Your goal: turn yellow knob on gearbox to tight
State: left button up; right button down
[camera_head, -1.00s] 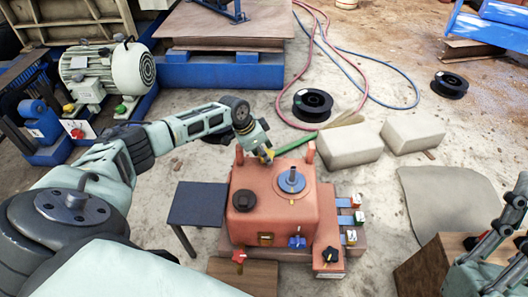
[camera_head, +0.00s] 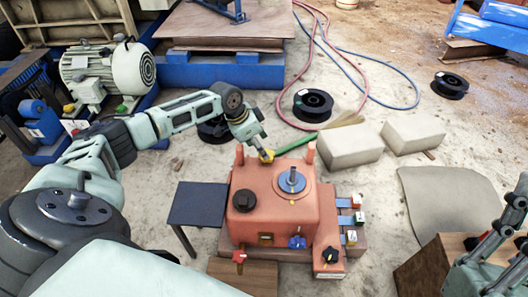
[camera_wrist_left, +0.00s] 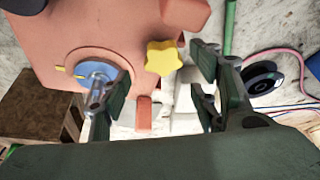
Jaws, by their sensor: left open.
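The orange gearbox (camera_head: 262,222) stands on the floor in the middle of the head view. Its star-shaped yellow knob (camera_wrist_left: 163,58) is on its far side. In the head view only a small yellow part (camera_head: 267,156) shows beside my left gripper (camera_head: 262,147). In the left wrist view my left gripper (camera_wrist_left: 162,88) is open, its fingers apart to either side of the knob. The knob appears beyond the fingertips, and I see no contact. My right gripper (camera_head: 500,240) is partly cut off at the right edge, and its jaw state is unclear.
The gearbox also carries a blue disc with a shaft (camera_head: 291,182), a black cap (camera_head: 244,200), a red knob (camera_head: 239,257), a blue knob (camera_head: 297,242) and a black knob (camera_head: 330,254). A dark side table (camera_head: 199,203) stands to its left. A green bar (camera_head: 297,143) lies behind.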

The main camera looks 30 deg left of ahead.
pick_arm(q)
jog(key=v, duration=0.6)
jog(key=shift+r, duration=0.35)
jog(key=shift+s, duration=0.15)
